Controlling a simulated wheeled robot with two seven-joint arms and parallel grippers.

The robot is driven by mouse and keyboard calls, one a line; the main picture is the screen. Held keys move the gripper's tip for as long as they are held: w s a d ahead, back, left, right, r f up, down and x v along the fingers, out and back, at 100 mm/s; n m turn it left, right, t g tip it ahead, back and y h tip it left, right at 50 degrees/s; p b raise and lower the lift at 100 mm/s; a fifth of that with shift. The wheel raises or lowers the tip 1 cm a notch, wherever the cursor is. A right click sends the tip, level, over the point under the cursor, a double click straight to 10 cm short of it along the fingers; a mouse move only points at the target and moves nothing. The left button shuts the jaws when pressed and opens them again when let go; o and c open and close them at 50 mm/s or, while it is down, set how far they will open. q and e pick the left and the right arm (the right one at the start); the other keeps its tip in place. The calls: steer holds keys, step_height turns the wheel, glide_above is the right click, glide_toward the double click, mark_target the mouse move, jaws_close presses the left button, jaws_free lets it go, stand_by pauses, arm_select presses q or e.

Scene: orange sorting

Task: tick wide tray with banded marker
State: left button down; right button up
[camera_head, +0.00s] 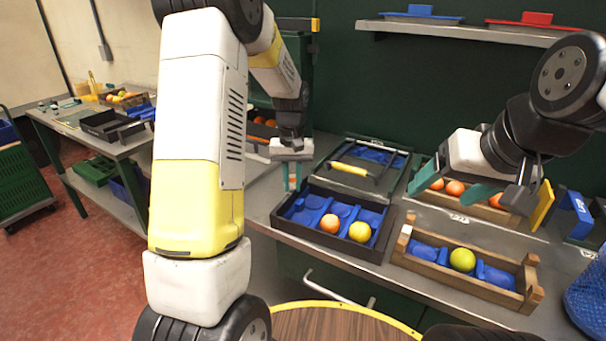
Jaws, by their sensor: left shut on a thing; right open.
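A dark tray (290,232) with blue cups holds an orange fruit (330,223) and a yellow fruit (360,232). A wooden crate (452,277) to its right has a blue liner and one yellow-green fruit (462,260). I cannot tell for sure which is the wide tray. My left gripper (292,178) points down behind the dark tray's left end, with its teal fingers close together. My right gripper (455,187) is open and empty above the back crate. I cannot clearly identify the banded marker.
A yellow bar with dark ends (350,168) lies by a dark frame behind the dark tray. A back crate (470,207) holds oranges. Yellow (542,205) and blue (579,214) upright pieces stand right. A shelf (465,32) runs above. A side table (60,125) stands left.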

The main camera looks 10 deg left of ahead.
arm_select(q)
steer(key=shift+r, duration=3.5)
steer(key=shift+s, duration=0.1)
